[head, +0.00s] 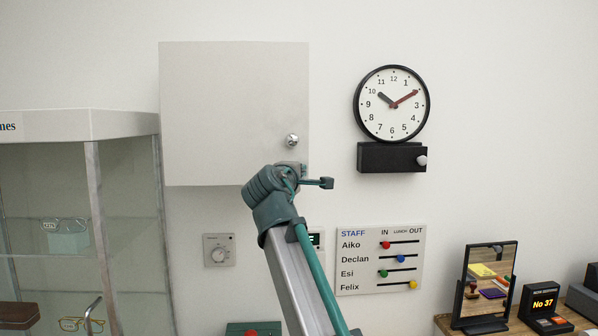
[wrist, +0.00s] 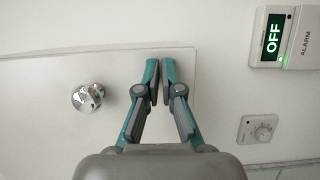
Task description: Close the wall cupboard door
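The wall cupboard (head: 225,110) is a plain pale box high on the wall, with its door facing me. The door looks flat and close to the cupboard; I cannot tell whether a small gap is left. Its round metal knob (head: 292,140) is near the lower right and also shows in the wrist view (wrist: 87,97). Contact is unclear.
A clock (head: 392,104) hangs right of the cupboard. Below are a thermostat (head: 218,250), a staff board (head: 380,260) and an alarm panel (wrist: 272,36), mostly hidden by my arm in the head view. A glass display case (head: 125,125) stands at left.

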